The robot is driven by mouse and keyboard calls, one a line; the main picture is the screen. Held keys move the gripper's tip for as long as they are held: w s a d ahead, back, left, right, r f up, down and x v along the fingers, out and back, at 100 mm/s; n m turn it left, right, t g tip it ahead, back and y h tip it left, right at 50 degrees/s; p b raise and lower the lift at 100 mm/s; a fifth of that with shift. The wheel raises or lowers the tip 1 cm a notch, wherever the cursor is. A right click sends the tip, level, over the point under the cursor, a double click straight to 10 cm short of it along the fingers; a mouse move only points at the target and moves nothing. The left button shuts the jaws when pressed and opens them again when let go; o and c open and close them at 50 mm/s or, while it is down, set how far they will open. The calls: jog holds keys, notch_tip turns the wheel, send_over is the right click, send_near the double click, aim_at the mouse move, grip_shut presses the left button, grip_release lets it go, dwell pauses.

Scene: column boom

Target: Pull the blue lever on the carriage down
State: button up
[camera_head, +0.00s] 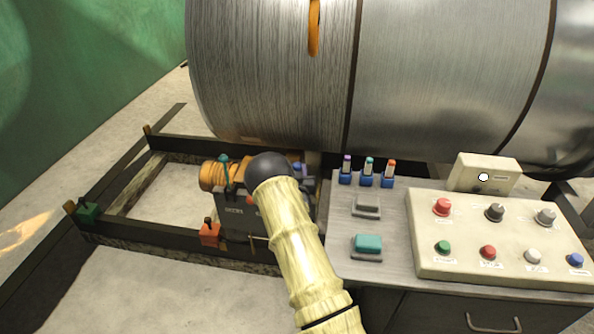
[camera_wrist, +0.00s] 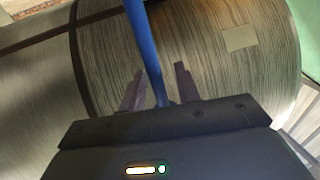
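The blue lever (camera_wrist: 145,45) shows in the wrist view as a long blue bar. It runs from the top edge down between the two dark fingers of my gripper (camera_wrist: 160,68). The fingers stand apart, with a gap on each side of the bar, so my gripper looks open and not clamped on it. I cannot tell how deep the bar sits between them. In the head view my arm hides the gripper, and I cannot make out the blue lever. A grey box with an orange cylinder (camera_head: 213,176), perhaps the carriage, is partly hidden behind my arm.
A large metal drum (camera_head: 430,75) fills the back. A control panel (camera_head: 400,225) with buttons and knobs stands on a grey desk (camera_head: 345,275) at right. Small coloured switches (camera_head: 367,175) line its back edge. A dark rail frame (camera_head: 180,240) lies at left; bare floor is in front.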

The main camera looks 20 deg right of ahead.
jog(key=shift+w, duration=0.1)
grip_shut()
